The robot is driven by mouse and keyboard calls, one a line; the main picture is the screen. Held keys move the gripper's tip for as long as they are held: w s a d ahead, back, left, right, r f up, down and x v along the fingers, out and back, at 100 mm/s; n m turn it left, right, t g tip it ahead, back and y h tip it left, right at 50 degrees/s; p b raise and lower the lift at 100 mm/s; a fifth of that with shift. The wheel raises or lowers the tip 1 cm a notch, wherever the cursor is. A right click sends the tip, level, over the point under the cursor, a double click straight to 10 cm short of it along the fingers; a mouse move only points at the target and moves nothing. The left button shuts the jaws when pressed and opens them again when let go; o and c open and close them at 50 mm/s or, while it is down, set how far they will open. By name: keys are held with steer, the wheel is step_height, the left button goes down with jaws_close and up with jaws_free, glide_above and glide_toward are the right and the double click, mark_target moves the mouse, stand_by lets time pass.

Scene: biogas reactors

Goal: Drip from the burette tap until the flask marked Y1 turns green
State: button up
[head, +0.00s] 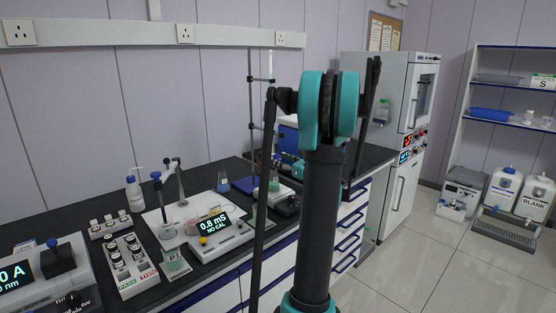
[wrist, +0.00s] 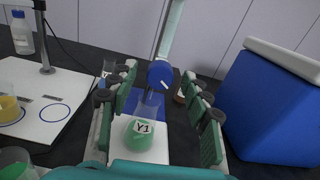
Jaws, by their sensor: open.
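The flask marked Y1 (wrist: 140,140) holds green liquid and stands on a white plate in the wrist view. In the head view a flask with green liquid (head: 273,185) stands at the burette stand (head: 251,110), partly crowded by my arm. The burette tap with its round blue knob (wrist: 160,74) is above and behind the flask, at the lower end of a pale tube (wrist: 170,30). My gripper (wrist: 162,108) is open, its green-padded fingers on either side of the knob's line, with no visible contact. In the head view my gripper (head: 291,163) is largely hidden.
A blue box with a white lid (wrist: 270,105) stands close on the right. A white board with blue circles (wrist: 45,105) is on the left. The bench also carries a conductivity meter (head: 222,235) and a vial rack (head: 130,262). Open floor lies to the right.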

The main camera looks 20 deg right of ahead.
steer(key=shift+x, duration=0.8)
steer(key=shift+c, duration=0.3)
jaws_close()
steer(key=shift+n, duration=1.4)
steer(key=shift+o, duration=0.3)
jaws_free()
steer(key=shift+s, duration=0.1)
steer(key=v, duration=1.2)
